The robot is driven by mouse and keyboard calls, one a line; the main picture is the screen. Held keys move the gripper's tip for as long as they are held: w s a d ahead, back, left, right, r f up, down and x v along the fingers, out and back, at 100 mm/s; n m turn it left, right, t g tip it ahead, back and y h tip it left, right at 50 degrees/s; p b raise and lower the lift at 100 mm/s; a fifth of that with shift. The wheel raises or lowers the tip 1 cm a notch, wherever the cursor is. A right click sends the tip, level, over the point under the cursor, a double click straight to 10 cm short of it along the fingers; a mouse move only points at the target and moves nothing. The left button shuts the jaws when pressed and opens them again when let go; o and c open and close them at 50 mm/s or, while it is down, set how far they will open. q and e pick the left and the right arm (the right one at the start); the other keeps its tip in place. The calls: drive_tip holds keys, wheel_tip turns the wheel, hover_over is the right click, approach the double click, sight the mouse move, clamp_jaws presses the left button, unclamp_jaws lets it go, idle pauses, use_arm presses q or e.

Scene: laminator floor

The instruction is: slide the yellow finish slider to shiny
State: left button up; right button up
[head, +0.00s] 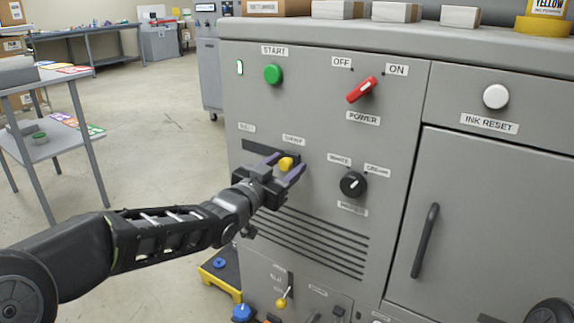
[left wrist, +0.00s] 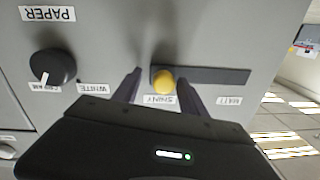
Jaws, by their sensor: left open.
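The yellow finish slider knob (head: 286,163) sits in a dark horizontal slot (head: 258,150) on the grey machine panel. In the left wrist view, which is upside down, the knob (left wrist: 163,82) is at the end of the slot (left wrist: 215,76) by the SHINY label (left wrist: 160,101). The MATT label (left wrist: 230,101) is by the other end. My left gripper (head: 285,167) is open, with one finger on each side of the knob. I cannot tell if either finger touches it. My right gripper is not in view.
The black paper dial (head: 352,184) is right of the slider. The green START button (head: 273,74) and red power switch (head: 362,90) are above. A cabinet door handle (head: 425,240) sticks out at right. A grey table (head: 62,135) stands left, with open floor between.

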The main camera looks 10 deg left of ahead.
use_arm(q)
drive_tip(key=p+v, duration=0.1)
drive_tip(key=v, duration=0.6)
